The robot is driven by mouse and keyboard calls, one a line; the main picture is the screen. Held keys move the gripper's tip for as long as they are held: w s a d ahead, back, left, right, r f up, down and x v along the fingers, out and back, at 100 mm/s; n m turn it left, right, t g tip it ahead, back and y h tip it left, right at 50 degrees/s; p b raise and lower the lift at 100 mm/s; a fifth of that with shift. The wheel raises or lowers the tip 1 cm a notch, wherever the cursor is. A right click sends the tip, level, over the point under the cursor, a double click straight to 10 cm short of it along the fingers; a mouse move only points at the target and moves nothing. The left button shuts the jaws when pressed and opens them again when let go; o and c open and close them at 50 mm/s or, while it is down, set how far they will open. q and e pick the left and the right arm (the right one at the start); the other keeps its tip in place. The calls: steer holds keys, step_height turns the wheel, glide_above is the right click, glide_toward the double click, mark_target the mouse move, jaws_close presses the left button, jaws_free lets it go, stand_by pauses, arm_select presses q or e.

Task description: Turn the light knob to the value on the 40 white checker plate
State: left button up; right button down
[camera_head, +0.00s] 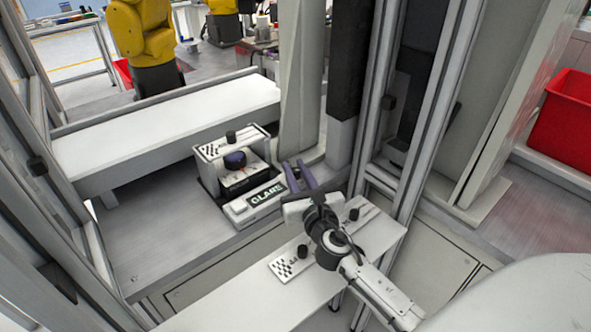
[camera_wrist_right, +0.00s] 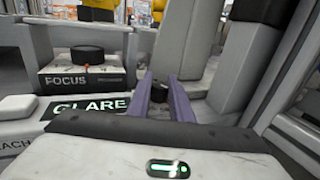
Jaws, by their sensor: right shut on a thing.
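My right gripper (camera_head: 299,170), with two purple fingers, is at the right end of the grey GLARE panel (camera_head: 264,195). In the right wrist view its fingers (camera_wrist_right: 160,80) close on a small dark knob (camera_wrist_right: 159,92), which looks like the light knob; its label and setting cannot be read. In the head view the gripper hides this knob. A white checker plate (camera_head: 284,268) lies on the near white ledge beside a black knob (camera_head: 303,251). Another checkered patch (camera_head: 213,151) is on top of the control box. No number is readable on either. My left gripper is out of view.
The control box has a large dark FOCUS knob (camera_wrist_right: 87,54). Another black knob (camera_head: 354,214) stands on the ledge, right of my gripper. Grey metal posts (camera_head: 400,130) rise close on the right. A white shelf (camera_head: 170,125) lies behind; a red bin (camera_head: 566,120) is far right.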

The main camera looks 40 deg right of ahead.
steer(key=shift+m+g+h, duration=0.5)
steer(key=shift+m+h, duration=0.4)
steer(key=shift+h, duration=0.7)
steer(key=c, duration=1.6)
jaws_free()
steer(key=b+v, duration=0.1)
steer(key=v, duration=0.9)
steer(key=shift+s+a+r, duration=0.1)
steer(key=shift+s, duration=0.05)
